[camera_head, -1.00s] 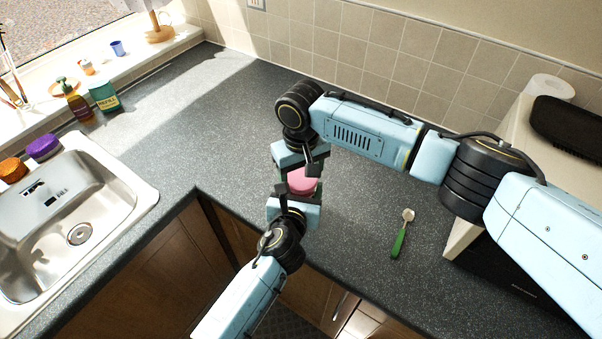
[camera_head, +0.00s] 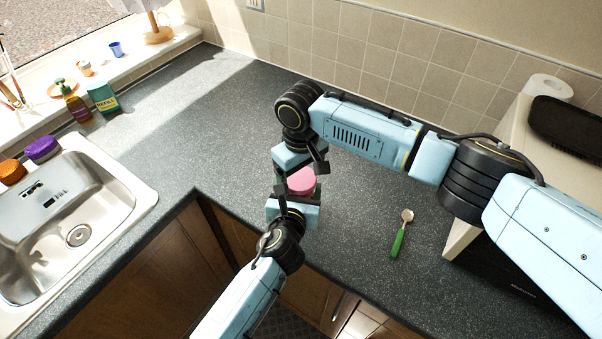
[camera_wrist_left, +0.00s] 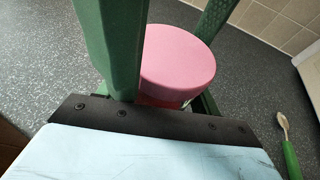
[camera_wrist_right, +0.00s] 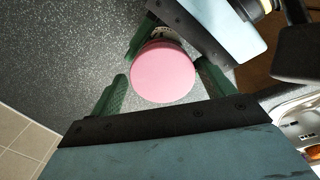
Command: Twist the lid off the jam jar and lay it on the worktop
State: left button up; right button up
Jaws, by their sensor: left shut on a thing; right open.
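The jam jar stands on the worktop (camera_head: 360,210) with its round pink lid (camera_head: 301,181) on top. In the left wrist view the lid (camera_wrist_left: 178,65) hides most of the jar. My left gripper (camera_head: 296,192) is shut on the jar from the near side, below the lid. My right gripper (camera_head: 302,172) is at the far side of the lid. In the right wrist view its green fingers stand open either side of the lid (camera_wrist_right: 163,72), with gaps showing. The jar's body is mostly hidden by the grippers.
A green-handled spoon (camera_head: 402,235) lies on the worktop to the right. The worktop behind the jar is clear.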

jog(key=r, duration=0.3)
jog(key=shift+s+a+r, duration=0.15)
jog(key=shift+a+r, duration=0.1)
jog(key=shift+a, duration=0.05)
jog(key=shift+d+r, duration=0.1)
jog(key=shift+r, duration=0.45)
jog(key=shift+c, duration=0.4)
jog(key=a+r+m, duration=0.1)
jog(key=r+m, duration=0.1)
jog(key=shift+a+m, duration=0.3)
jog(key=shift+a, duration=0.05)
jog(key=shift+r+m+t, duration=0.25)
jog(key=shift+m+t, duration=0.05)
jog(key=shift+m, duration=0.5)
jog(key=shift+w+r+m, duration=0.2)
jog(key=shift+r+m, duration=0.1)
jog(key=shift+m, duration=0.5)
jog(key=m, duration=0.1)
jog(key=d+m, duration=0.1)
jog(key=shift+r+m, duration=0.15)
jog(key=shift+m, duration=0.15)
jog(key=shift+s+d+m, duration=0.15)
jog(key=shift+d+m, duration=0.25)
jog(key=shift+m, duration=0.3)
jog(key=shift+f, duration=0.25)
notch_tip(320, 180, down, 8)
jog(key=shift+r, duration=0.25)
